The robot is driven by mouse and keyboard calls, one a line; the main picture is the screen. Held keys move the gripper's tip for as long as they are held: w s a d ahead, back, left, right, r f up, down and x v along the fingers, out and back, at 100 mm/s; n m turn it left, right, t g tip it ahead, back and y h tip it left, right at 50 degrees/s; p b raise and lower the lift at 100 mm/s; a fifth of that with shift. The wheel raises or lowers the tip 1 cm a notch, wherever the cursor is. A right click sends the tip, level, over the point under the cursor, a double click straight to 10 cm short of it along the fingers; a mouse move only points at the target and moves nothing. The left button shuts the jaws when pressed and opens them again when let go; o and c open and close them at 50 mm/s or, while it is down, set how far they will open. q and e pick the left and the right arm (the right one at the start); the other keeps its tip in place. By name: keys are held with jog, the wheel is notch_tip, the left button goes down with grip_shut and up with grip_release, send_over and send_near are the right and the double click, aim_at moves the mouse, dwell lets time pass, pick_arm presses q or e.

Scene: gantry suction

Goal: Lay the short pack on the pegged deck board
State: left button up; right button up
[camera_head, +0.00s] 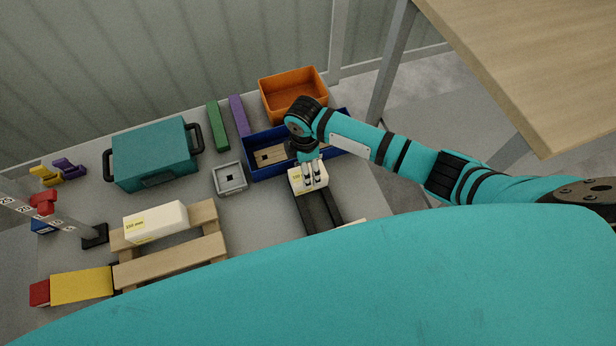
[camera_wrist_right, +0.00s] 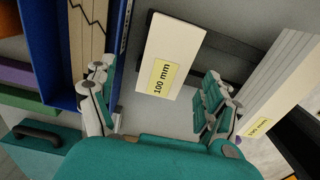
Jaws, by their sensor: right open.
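The short white pack (camera_head: 299,184), with a yellow label, lies at the end of a dark rack (camera_head: 318,212). In the right wrist view the pack (camera_wrist_right: 168,45) reads "100 mm". My right gripper (camera_head: 313,179) is over it, open, with one finger to each side in the wrist view (camera_wrist_right: 158,100); I cannot tell whether they touch it. Wooden deck boards (camera_head: 170,262) form a pallet at the left, bearing a longer white pack (camera_head: 157,221) labelled "150 mm". I cannot make out pegs. My left gripper is not in view.
A blue crate (camera_head: 262,171) holding wooden pieces is beside the rack, with an orange bin (camera_head: 293,92) behind it. A grey square holder (camera_head: 229,179), teal case (camera_head: 152,155) and yellow block (camera_head: 82,286) stand leftward. Another labelled white pack (camera_wrist_right: 280,80) is close right in the wrist view.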

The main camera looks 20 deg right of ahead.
jog(key=shift+f, duration=0.25)
jog(key=f, duration=0.4)
jog(key=shift+s+d+f, duration=0.15)
jog(key=shift+s+d, duration=0.15)
jog(key=shift+s, duration=0.05)
jog(key=shift+f, duration=0.35)
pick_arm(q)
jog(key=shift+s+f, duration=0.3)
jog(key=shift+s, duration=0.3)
pick_arm(e)
jog(key=shift+c, duration=0.2)
jog(key=c, duration=0.9)
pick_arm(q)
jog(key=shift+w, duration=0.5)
pick_arm(e)
jog(key=c, duration=0.5)
jog(key=shift+r, duration=0.1)
